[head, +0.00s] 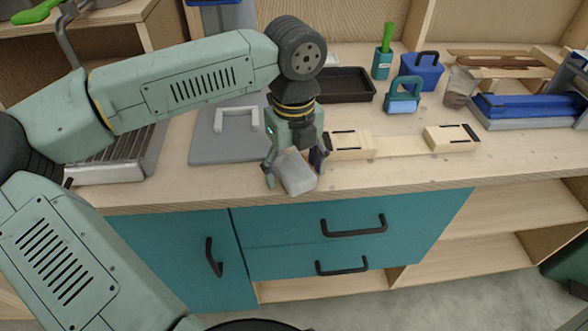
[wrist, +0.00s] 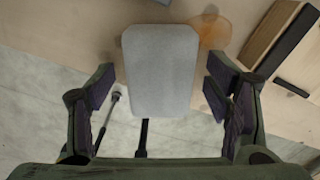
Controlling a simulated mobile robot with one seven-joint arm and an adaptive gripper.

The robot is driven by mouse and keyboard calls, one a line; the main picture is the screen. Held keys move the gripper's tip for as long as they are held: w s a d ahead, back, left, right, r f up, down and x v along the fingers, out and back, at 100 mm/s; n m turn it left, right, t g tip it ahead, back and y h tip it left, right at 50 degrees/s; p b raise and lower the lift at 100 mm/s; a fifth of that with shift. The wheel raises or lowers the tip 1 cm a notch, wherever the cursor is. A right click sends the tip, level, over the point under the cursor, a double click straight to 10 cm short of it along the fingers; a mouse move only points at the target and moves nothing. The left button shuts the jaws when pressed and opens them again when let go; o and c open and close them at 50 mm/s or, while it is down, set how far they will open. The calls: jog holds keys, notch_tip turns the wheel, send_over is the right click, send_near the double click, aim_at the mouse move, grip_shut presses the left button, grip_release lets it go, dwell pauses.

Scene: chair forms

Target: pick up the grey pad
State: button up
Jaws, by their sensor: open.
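The grey pad (head: 297,174) is a light grey block with rounded corners near the front edge of the wooden counter. In the wrist view the pad (wrist: 160,68) shows from above, centred between the fingers, its near end over the counter's front edge in the picture. My gripper (head: 296,168) is open, with one finger on each side of the pad. In the wrist view there is a clear gap between the pad and each finger of my gripper (wrist: 162,105). I cannot tell how high the fingertips are above the counter.
Wooden blocks with black strips (head: 350,141) lie right of my gripper. A grey board with a handle (head: 215,150) lies to the left. A black tray (head: 345,86), a teal cup (head: 381,65) and blue tools (head: 403,96) stand behind. Teal drawers (head: 340,225) are below the counter.

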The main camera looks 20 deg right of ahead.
aim_at(295, 169)
jog(key=shift+c, duration=0.4)
jog(key=c, duration=1)
jog(key=shift+r, duration=0.1)
jog(key=shift+c, duration=0.2)
jog(key=shift+r+b, duration=0.4)
jog(key=shift+r, duration=0.15)
jog(key=shift+s+r+b, duration=0.2)
jog(key=shift+r+b, duration=0.45)
jog(key=shift+r, duration=0.4)
jog(key=s+d+r+b, duration=0.1)
jog(key=s+b, duration=0.3)
jog(key=s, duration=1.1)
jog(key=shift+s+r, duration=0.3)
